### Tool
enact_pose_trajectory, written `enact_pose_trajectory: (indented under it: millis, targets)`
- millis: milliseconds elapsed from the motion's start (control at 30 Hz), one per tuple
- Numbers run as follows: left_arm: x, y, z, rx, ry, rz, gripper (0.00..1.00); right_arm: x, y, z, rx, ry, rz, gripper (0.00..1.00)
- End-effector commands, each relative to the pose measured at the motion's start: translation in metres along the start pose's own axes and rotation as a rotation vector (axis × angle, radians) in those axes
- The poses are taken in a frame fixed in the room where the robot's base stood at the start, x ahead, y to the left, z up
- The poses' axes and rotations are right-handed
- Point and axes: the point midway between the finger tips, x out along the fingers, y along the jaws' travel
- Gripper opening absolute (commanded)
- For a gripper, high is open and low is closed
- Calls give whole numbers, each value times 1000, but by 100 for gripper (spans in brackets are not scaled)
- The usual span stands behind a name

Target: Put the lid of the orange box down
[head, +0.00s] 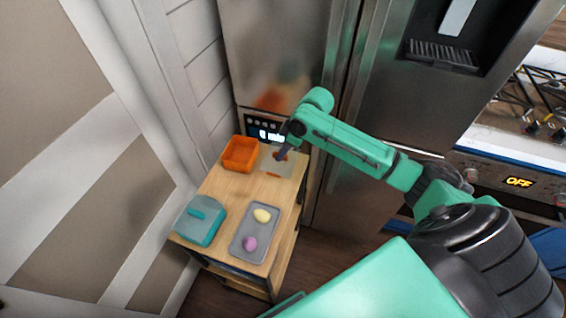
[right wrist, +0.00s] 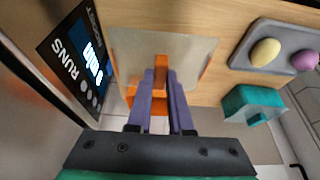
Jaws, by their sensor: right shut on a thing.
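The orange box (head: 240,154) stands open at the back left of a small wooden cart. Its lid is a pale, see-through-looking plate (head: 284,165) with an orange handle, just right of the box. My right gripper (head: 281,155) is shut on that handle. In the right wrist view the purple fingers (right wrist: 161,75) pinch the orange handle, with the pale lid (right wrist: 135,52) flat around it. Part of the orange box (right wrist: 148,101) shows behind the fingers. I cannot tell whether the lid touches the cart top. My left gripper is out of view.
A teal lidded box (head: 200,222) stands at the cart's front left. A grey tray (head: 240,247) with a yellow and a purple egg-like thing is at its front right. A dark display (head: 264,131) stands behind the lid. Bare wood (head: 232,190) lies between.

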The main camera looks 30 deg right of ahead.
Motion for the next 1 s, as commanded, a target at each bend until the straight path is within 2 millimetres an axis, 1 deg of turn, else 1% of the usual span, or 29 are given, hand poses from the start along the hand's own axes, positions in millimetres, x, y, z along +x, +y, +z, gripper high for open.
enact_pose_trajectory:
  millis: [33, 167, 300, 333, 400, 667, 700, 767, 800, 1000]
  targets:
    - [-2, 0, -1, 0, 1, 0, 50, 8, -1, 4, 2, -2, -2, 0]
    - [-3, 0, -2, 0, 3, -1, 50, 26, 0, 11, 1, 0, -2, 0]
    - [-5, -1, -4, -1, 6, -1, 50, 52, 0, 21, 2, -1, -1, 0]
    - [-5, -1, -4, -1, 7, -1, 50, 55, 0, 23, 2, 0, -1, 0]
    - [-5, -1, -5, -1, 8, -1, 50, 59, 0, 24, -1, 1, 1, 0]
    - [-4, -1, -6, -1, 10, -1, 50, 61, 0, 25, -1, 1, 1, 0]
    - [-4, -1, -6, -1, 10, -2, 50, 62, 0, 25, -1, 0, 1, 22]
    - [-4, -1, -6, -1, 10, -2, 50, 61, 0, 25, -1, 0, 1, 45]
    - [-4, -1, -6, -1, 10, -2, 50, 61, 0, 25, -1, 0, 1, 49]
    - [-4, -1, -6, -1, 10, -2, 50, 61, 0, 25, -1, 0, 1, 49]
